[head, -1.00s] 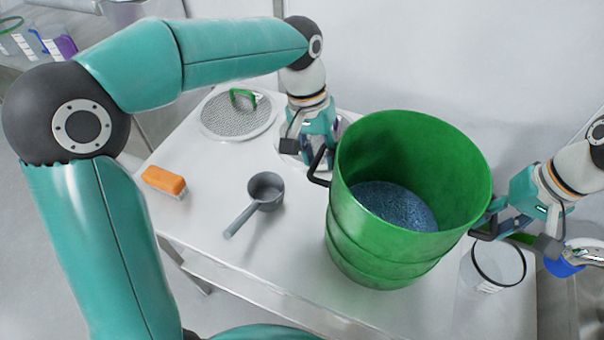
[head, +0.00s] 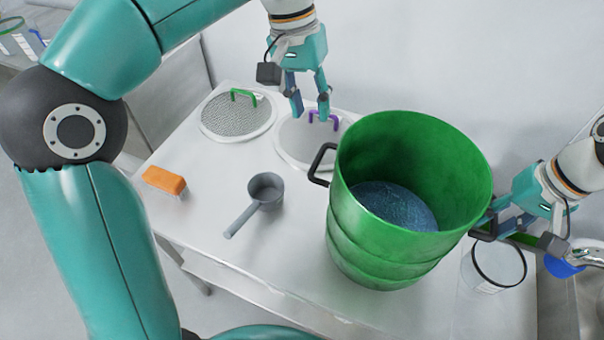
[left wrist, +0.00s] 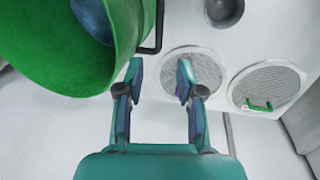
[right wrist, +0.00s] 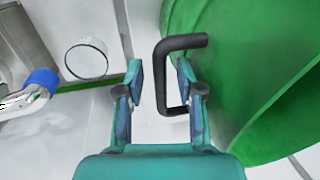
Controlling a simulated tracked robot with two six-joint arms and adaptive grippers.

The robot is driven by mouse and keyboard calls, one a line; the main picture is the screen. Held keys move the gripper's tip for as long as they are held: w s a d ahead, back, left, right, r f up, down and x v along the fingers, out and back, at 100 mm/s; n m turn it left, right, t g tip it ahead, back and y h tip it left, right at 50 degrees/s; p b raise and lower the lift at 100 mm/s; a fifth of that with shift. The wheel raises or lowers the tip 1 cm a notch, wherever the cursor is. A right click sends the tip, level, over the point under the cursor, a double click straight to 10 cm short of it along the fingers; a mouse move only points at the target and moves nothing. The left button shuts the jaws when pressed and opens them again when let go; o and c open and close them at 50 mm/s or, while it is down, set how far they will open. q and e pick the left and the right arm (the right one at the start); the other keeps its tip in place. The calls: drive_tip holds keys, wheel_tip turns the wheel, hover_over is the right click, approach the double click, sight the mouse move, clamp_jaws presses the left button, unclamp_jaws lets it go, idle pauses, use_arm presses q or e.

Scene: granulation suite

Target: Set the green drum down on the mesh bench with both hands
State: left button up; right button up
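The green drum (head: 375,235), holding dark blue granules (head: 395,205), stands upright on the white bench (head: 215,215). Its black left handle (head: 320,164) is free. My left gripper (head: 311,112) is open and empty, up and behind that handle; the drum also shows in the left wrist view (left wrist: 60,60). My right gripper (head: 508,224) is at the drum's right side by the black right handle (head: 484,234). In the right wrist view its fingers are apart, with the handle (right wrist: 183,42) at and partly between the fingertips.
Two mesh discs lie behind, one with a green handle (head: 228,122), one with a purple handle (head: 292,145) below my left gripper. A grey scoop (head: 264,190) and orange brush (head: 164,181) lie left of the drum. A clear container (head: 497,268) and a blue-ended tap (head: 565,262) are at the right.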

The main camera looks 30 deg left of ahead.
wheel_tip(320, 180, up, 11)
drive_tip(key=d, duration=0.2)
drive_tip(key=shift+w+d, duration=0.1)
idle(0.5)
